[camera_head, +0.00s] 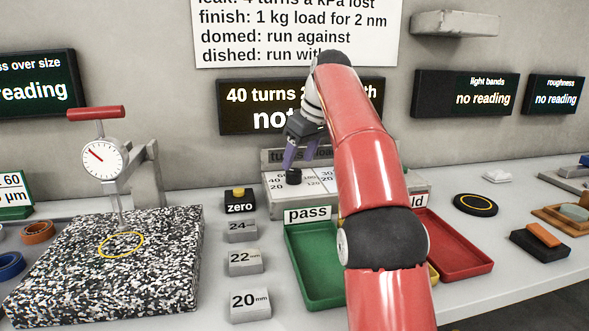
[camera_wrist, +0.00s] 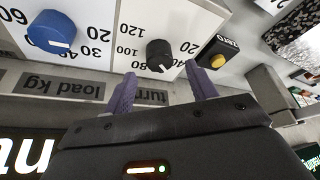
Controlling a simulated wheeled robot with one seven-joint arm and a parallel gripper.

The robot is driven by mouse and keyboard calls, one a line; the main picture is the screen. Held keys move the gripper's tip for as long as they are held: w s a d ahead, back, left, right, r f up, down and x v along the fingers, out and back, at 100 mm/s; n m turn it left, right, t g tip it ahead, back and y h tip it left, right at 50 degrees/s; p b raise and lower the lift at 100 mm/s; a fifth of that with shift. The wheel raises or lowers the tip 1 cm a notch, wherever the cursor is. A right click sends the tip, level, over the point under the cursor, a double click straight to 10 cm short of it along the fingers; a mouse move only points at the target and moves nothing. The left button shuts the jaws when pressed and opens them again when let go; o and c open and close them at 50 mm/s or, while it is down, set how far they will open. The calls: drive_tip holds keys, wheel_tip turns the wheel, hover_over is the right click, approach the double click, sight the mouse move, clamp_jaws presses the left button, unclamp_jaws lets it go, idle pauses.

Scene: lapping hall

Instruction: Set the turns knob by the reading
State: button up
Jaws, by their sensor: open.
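The black turns knob (camera_wrist: 158,52) sits on a white dial with numbers around it, upside down in the wrist view. A small pale mark shows on its edge, but I cannot tell the exact number. The knob also shows in the head view (camera_head: 293,177). My gripper (camera_wrist: 160,70) is open, its purple fingers on either side of the knob's near edge and apart from it. In the head view my gripper (camera_head: 299,162) hangs just above the panel.
A blue knob (camera_wrist: 52,30) sits beside the black one, over the "load kg" label. A yellow-topped zero button (camera_head: 238,197) stands left of the panel. Green (camera_head: 318,293) and red (camera_head: 460,268) trays lie in front. A dial gauge (camera_head: 103,158) stands over a speckled plate (camera_head: 60,270).

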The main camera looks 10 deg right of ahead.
sight(294, 171)
drive_tip(key=shift+x, duration=2.2)
drive_tip(key=c, duration=1)
